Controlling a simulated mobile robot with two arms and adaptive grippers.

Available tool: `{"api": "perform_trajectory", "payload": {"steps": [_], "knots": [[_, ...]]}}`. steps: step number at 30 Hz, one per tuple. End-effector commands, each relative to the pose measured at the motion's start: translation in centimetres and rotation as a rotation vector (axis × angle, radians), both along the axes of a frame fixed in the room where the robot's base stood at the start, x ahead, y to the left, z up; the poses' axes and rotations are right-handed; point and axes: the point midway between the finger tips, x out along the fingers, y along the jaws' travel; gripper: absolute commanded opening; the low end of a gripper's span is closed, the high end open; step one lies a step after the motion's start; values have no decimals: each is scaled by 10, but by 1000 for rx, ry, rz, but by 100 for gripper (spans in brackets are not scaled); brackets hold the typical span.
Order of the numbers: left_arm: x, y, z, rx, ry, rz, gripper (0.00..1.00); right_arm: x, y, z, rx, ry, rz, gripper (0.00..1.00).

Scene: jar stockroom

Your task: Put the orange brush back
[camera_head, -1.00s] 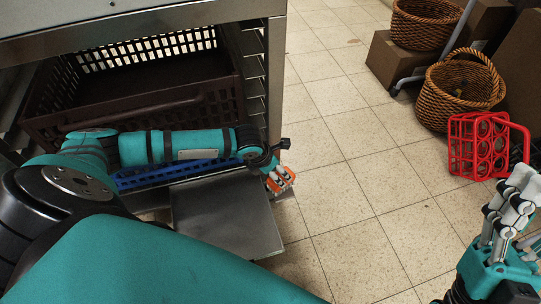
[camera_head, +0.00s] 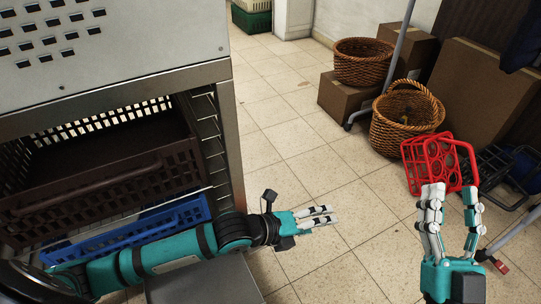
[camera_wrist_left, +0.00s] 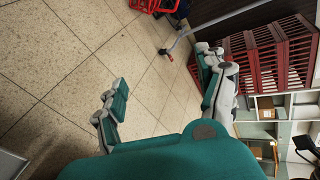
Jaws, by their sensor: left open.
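I cannot make out the orange brush in any current view. My left gripper (camera_head: 325,216) reaches out to the right of the metal rack, over the tiled floor. In the left wrist view its fingers (camera_wrist_left: 160,82) are spread apart with nothing between them. My right gripper (camera_head: 450,205) is raised at the lower right of the head view, its fingers pointing up with an empty gap between them. It stands in front of the red wire carrier.
The metal rack (camera_head: 238,150) holds a dark brown crate (camera_head: 100,190) and a blue tray (camera_head: 185,212). Wicker baskets (camera_head: 362,62), cardboard boxes (camera_head: 345,100) and the red carrier (camera_head: 418,160) stand at the right. Tiled floor between is clear. Red crates (camera_wrist_left: 265,60) show in the wrist view.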

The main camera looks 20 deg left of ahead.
Motion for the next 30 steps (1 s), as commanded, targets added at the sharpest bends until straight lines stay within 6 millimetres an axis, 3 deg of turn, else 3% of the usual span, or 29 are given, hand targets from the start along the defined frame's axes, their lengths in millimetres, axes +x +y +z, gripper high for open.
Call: {"api": "perform_trajectory", "payload": {"steps": [1,3,6,8,12,15,21,30], "knots": [[-4,-16,23,-171,27,57,73,0,0,0,0,0,0,40],[-7,-28,59,-418,68,135,73,0,0,0,0,0,0,40],[-12,-30,110,-768,130,221,73,0,0,0,0,0,0,40],[-15,-23,139,-975,168,259,73,0,0,0,0,0,0,40],[-28,10,196,-1425,240,297,73,0,0,0,0,0,0,40],[-40,38,225,-1678,271,282,73,0,0,0,0,0,0,40],[-60,74,254,-1949,302,221,73,0,0,0,1,0,1,40],[-64,80,259,-1995,312,201,73,0,0,0,1,0,1,40]]}}
